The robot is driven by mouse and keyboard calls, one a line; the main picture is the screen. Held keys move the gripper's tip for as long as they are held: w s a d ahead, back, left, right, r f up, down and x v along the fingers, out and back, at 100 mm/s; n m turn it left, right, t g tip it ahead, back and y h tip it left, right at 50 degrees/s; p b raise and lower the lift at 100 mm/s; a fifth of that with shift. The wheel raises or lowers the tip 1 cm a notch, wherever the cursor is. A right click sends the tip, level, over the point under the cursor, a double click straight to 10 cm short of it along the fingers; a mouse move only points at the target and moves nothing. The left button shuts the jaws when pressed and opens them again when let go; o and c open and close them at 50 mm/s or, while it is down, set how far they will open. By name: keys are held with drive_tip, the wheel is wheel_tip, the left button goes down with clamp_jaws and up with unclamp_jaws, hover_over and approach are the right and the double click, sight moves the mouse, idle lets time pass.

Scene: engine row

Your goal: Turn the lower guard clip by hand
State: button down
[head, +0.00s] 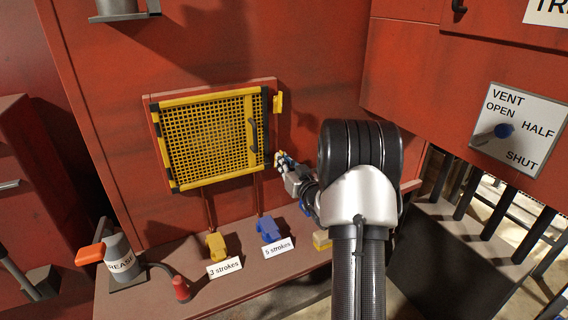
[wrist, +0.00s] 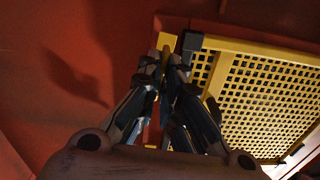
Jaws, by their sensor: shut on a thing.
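The yellow mesh guard (head: 212,138) is closed flat on the red wall, with a dark handle (head: 252,135) near its right side. The upper guard clip (head: 278,102), small and yellow, sits at its upper right edge. My gripper (head: 281,160) is at the guard's lower right edge and mostly covers the lower clip there. In the wrist view, my gripper's fingers (wrist: 166,66) are shut on the yellow lower clip (wrist: 167,41), whose end shows past the fingertips beside the guard's dark corner (wrist: 193,42). How far the clip is turned is hard to tell.
Below the guard, a ledge carries a yellow fitting (head: 215,245) labelled 3 strokes, a blue fitting (head: 269,229) labelled 5 strokes and a grease pot (head: 121,258).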

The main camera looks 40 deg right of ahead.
drive_tip(key=shift+w+r+n, duration=0.2)
drive_tip(key=shift+r+n, duration=0.25)
drive_tip(key=shift+n, duration=0.15)
drive_tip(key=c, duration=1.8)
unclamp_jaws()
drive_tip(key=shift+a, duration=0.1)
drive_tip(key=shift+w, duration=0.15)
drive_tip(key=shift+f, duration=0.1)
drive_tip(key=v, duration=1.2)
drive_tip(key=shift+f, duration=0.35)
